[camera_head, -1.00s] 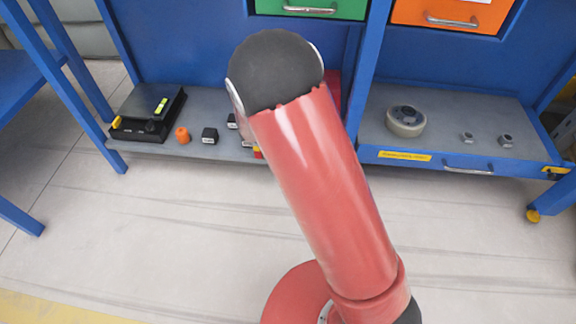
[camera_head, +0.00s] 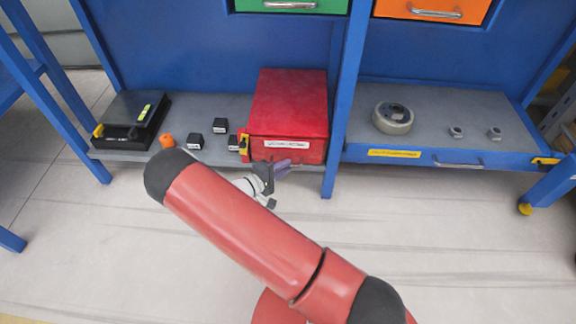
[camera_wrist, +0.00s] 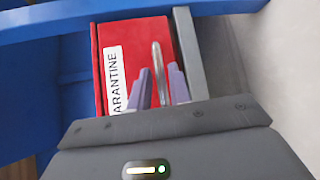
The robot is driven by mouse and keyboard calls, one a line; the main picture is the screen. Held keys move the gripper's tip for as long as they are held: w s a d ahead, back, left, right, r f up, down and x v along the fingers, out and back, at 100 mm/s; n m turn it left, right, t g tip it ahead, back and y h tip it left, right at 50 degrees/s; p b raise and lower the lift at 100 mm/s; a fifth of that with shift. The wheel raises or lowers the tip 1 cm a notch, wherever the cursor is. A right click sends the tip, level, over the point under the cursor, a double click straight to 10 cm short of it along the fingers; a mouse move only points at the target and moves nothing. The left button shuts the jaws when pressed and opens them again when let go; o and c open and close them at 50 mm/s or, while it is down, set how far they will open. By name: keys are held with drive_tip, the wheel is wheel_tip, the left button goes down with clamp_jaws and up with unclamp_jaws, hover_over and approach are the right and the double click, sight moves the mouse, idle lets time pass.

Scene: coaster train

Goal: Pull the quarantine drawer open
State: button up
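The quarantine drawer is a red box (camera_head: 288,108) on the grey lower shelf, with a white label (camera_head: 287,144) on its front. It looks closed. In the wrist view the red front (camera_wrist: 134,40) shows with its label reading "ARANTINE" (camera_wrist: 114,75) and an upright-looking metal handle (camera_wrist: 157,60). My gripper (camera_head: 284,166) is at the lower front of the drawer. In the wrist view the purple fingers of my gripper (camera_wrist: 160,80) are apart, one on each side of the handle. Whether they touch it is not clear.
Left of the drawer are a black case (camera_head: 130,120), an orange piece (camera_head: 167,141) and several dark blocks (camera_head: 195,142). A blue post (camera_head: 341,110) stands close on its right. A round grey part (camera_head: 393,118) lies on the right shelf. The floor in front is clear.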

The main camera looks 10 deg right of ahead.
drive_tip(key=shift+x, duration=1.15)
drive_tip(key=shift+c, duration=0.2)
clamp_jaws()
drive_tip(key=shift+s, duration=0.1)
drive_tip(key=s+a, duration=0.2)
drive_tip(key=s, duration=0.6)
drive_tip(key=s+a+p, duration=0.1)
drive_tip(key=s+a, duration=0.2)
drive_tip(key=s, duration=0.5)
drive_tip(key=shift+s+a, duration=0.2)
drive_tip(key=shift+s, duration=0.1)
drive_tip(key=shift+o, duration=0.2)
unclamp_jaws()
